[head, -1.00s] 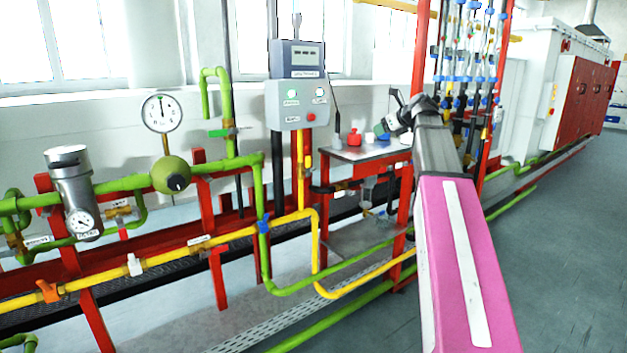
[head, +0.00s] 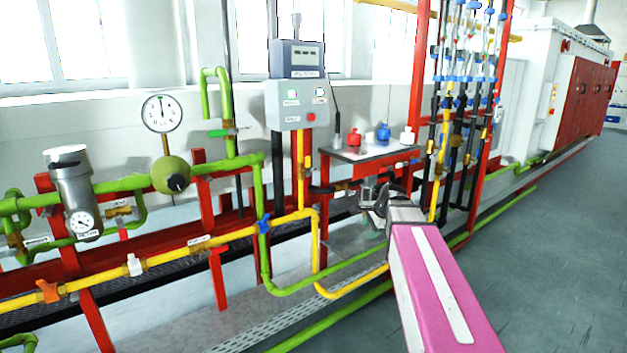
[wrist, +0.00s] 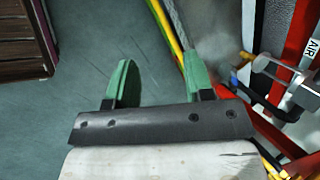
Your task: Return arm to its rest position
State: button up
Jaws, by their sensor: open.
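My pink arm reaches in from the lower right in the head view. My gripper, at its far end, hangs low in front of the small metal table (head: 362,152), partly hidden by my own arm. In the wrist view my gripper (wrist: 158,82) has its two green fingers spread wide apart. Nothing is between them, and grey floor (wrist: 150,45) shows beyond.
Red frame posts and yellow and green pipes (wrist: 168,35) run close to the right finger. A control box (head: 298,104) stands left. Open floor (head: 560,240) lies right.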

jog(key=s+a+f+n+g+h, duration=0.1)
jog(key=s+f+n+g+h, duration=0.2)
jog(key=s+f+n, duration=1)
jog(key=s+f+g, duration=0.1)
jog(key=s+f, duration=0.4)
jog(key=f, duration=0.1)
jog(key=shift+s+a+f+n, duration=0.15)
jog(key=shift+s+f+n, duration=0.05)
jog(key=shift+f+n, duration=0.2)
